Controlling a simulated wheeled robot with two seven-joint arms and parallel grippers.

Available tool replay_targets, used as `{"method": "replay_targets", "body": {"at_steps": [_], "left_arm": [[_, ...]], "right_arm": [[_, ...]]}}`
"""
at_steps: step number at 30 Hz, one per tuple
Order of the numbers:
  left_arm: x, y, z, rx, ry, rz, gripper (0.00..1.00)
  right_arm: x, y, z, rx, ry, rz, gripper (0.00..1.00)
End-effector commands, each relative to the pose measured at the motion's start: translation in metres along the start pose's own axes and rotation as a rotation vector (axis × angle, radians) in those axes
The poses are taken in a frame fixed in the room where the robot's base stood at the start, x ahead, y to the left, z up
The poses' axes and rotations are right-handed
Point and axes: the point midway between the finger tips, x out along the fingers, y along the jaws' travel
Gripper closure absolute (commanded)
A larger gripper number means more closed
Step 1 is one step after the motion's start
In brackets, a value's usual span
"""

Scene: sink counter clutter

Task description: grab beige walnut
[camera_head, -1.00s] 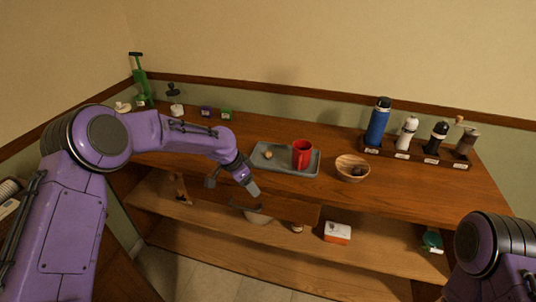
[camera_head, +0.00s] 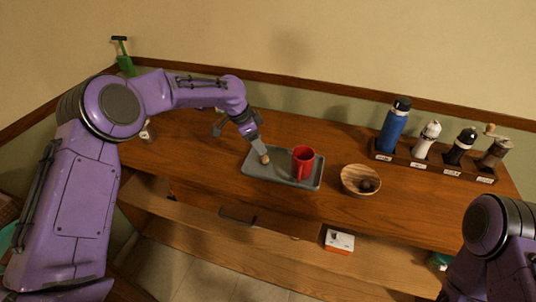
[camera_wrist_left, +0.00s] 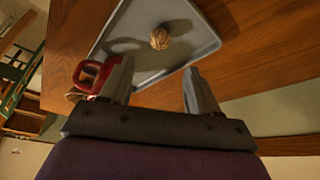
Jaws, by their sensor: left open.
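The beige walnut (camera_head: 265,159) lies on the grey tray (camera_head: 232,180), near the tray's far left part. In the left wrist view the walnut (camera_wrist_left: 159,38) is whole in sight, beyond the fingertips and roughly between their lines. My left gripper (camera_head: 257,148) points down over the tray, close to the walnut in the head view. In the left wrist view its fingers (camera_wrist_left: 158,80) are spread apart with nothing between them. Only part of my right arm shows at the lower right of the head view; its gripper is out of sight.
A red mug (camera_head: 302,163) stands on the tray, right of the walnut; it also shows by a finger in the wrist view (camera_wrist_left: 92,74). A wooden bowl (camera_head: 350,180) holds a dark round thing. A rack (camera_head: 430,163) with a blue bottle (camera_head: 394,127) and grinders stands at the back right.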

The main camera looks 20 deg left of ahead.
Motion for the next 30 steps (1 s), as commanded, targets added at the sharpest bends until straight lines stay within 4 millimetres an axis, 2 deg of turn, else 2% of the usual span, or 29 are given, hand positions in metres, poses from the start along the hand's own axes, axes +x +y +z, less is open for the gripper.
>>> {"method": "replay_targets", "body": {"at_steps": [8,11,14,17,22,27,28,30], "left_arm": [[0.034,-0.002,0.006,-0.013,-0.002,-0.003,0.39],[0.052,-0.002,0.006,-0.012,-0.003,-0.001,0.39],[0.07,-0.002,0.005,-0.01,-0.001,-0.002,0.39],[0.077,-0.002,0.005,-0.008,0.001,-0.003,0.39],[0.078,-0.002,0.005,-0.008,0.001,-0.003,0.39],[0.078,-0.002,0.005,-0.008,0.001,-0.003,0.94],[0.078,-0.002,0.005,-0.008,0.001,-0.003,0.98],[0.078,-0.002,0.005,-0.008,0.001,-0.003,0.98]], "right_arm": [[-0.017,0.002,-0.007,0.0,-0.001,0.001,0.27],[-0.029,0.003,-0.012,0.0,-0.001,0.0,0.27],[-0.03,0.003,-0.012,0.0,0.0,0.0,0.27],[-0.03,0.003,-0.012,0.0,0.0,0.0,0.27],[-0.029,0.003,-0.012,0.0,-0.001,0.001,0.27],[-0.029,0.003,-0.012,0.0,-0.001,0.001,0.27],[-0.029,0.003,-0.012,0.0,-0.001,0.001,0.27],[-0.029,0.003,-0.012,0.0,-0.001,0.0,0.27]]}}
